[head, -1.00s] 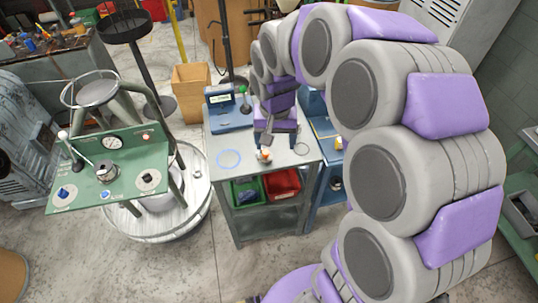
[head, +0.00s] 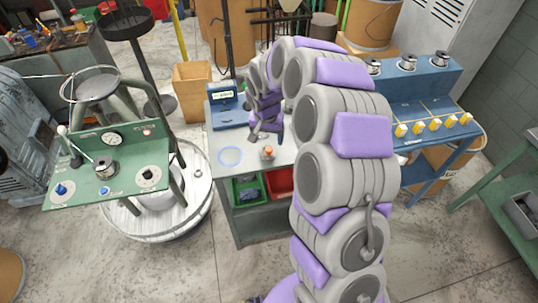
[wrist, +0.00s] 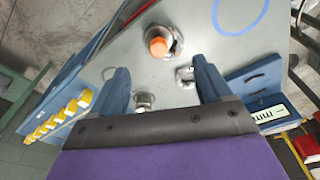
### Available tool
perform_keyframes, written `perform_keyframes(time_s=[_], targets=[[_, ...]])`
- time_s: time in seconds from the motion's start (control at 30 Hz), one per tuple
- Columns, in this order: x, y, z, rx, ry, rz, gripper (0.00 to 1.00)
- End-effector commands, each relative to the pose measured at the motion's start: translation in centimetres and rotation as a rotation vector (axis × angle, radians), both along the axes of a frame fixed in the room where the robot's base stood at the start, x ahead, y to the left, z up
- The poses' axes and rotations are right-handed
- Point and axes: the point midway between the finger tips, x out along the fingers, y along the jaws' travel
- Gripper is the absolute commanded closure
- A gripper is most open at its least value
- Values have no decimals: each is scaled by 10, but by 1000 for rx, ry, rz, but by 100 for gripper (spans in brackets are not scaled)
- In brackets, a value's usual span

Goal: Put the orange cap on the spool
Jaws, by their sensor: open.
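The orange cap (head: 268,149) sits on top of a small silvery spool (head: 268,157) on the grey worktable, near its front edge in the head view. In the wrist view the orange cap (wrist: 157,46) shows beyond my fingertips, with the metal spool (wrist: 176,45) around and beside it. The cap's exact seating is hard to tell. My gripper (head: 265,135) is open and empty behind the cap in the head view. Its two blue fingers (wrist: 164,78) stand wide apart in the wrist view, clear of the cap.
The grey table (head: 225,140) also holds a blue ring (head: 229,157) and a blue scale (head: 229,107). Green (head: 247,187) and red (head: 280,181) bins sit below. A blue bench (head: 415,90) with spools and yellow tags is right; a green coiler (head: 125,178) is left.

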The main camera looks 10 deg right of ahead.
Motion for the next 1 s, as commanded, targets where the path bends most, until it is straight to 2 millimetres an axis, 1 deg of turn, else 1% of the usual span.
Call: perform_keyframes(time_s=[0.03, 0.1, 0.2, 0.37, 0.47, 0.73, 0.83, 1.0], targets=[[1, -1, -11, 2, 1, 0, 22], [2, -3, -21, 3, 2, -1, 22], [3, -4, -31, 2, 2, -1, 22], [4, -7, -36, 4, 1, -1, 22], [5, -6, -44, 3, 2, 0, 22], [10, -6, -81, 3, 0, 0, 22], [11, -6, -86, 2, -2, 0, 22], [11, -7, -85, 2, -2, -1, 22]])
